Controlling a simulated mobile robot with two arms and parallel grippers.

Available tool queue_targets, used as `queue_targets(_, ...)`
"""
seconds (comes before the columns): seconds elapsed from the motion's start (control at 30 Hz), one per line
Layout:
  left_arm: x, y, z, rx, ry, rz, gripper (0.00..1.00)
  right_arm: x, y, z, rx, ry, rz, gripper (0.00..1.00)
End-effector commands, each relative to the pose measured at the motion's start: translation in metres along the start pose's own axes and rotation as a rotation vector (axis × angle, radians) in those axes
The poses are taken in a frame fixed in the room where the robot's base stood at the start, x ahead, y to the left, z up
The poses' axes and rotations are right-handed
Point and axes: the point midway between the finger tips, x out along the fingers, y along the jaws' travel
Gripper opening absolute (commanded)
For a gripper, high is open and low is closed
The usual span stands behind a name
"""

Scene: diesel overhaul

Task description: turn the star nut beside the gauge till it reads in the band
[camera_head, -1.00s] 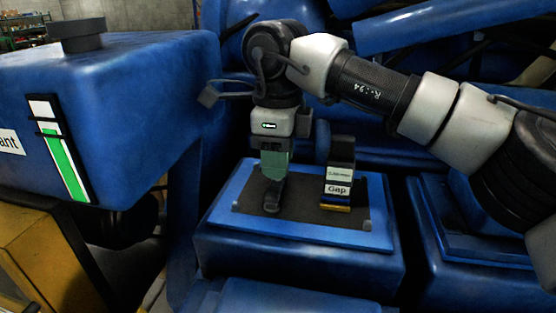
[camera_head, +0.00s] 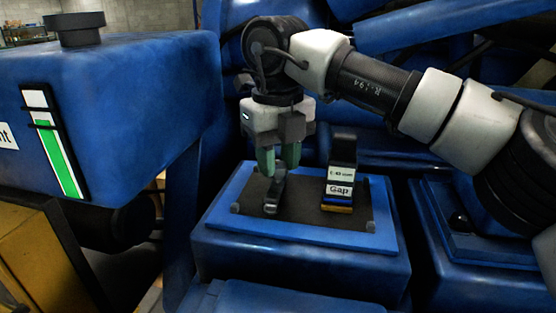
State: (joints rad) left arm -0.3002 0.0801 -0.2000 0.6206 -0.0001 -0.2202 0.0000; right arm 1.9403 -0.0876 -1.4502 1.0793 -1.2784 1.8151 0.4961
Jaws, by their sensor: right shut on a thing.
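The gauge (camera_head: 340,180) stands on the dark bed of a blue open-topped housing. It is a dark block with a white "Gap" label and a small reading in mm above it, too small to read surely. Blue and yellowish strips show at its foot. My right gripper (camera_head: 277,168) points down just left of the gauge, its green fingers shut on the star nut (camera_head: 274,190). The nut is a dark grey piece on the bed, its top partly hidden by the fingers. My left gripper is out of view.
The blue housing's raised rim (camera_head: 310,237) surrounds the bed. A blue tank (camera_head: 130,110) with a green level strip (camera_head: 55,145) stands at left. Blue engine parts crowd behind my right arm, and another blue housing (camera_head: 470,235) is at right.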

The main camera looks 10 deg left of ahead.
Motion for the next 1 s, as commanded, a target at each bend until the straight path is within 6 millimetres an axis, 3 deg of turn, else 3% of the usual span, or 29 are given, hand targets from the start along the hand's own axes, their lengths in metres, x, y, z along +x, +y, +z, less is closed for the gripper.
queue_targets(0.77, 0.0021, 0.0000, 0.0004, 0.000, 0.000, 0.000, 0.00, -0.0041, -0.0011, 0.0006, 0.102, -0.009, 0.000, 0.08)
queue_targets(0.8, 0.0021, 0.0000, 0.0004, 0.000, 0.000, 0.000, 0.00, -0.0041, -0.0011, 0.0005, 0.101, -0.009, 0.000, 0.37)
queue_targets(0.93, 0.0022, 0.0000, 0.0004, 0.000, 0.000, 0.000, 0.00, -0.0029, -0.0007, 0.0004, 0.100, -0.006, 0.000, 0.57)
queue_targets(1.0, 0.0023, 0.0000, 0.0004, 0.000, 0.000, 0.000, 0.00, -0.0023, -0.0006, 0.0003, 0.099, -0.005, 0.000, 0.57)
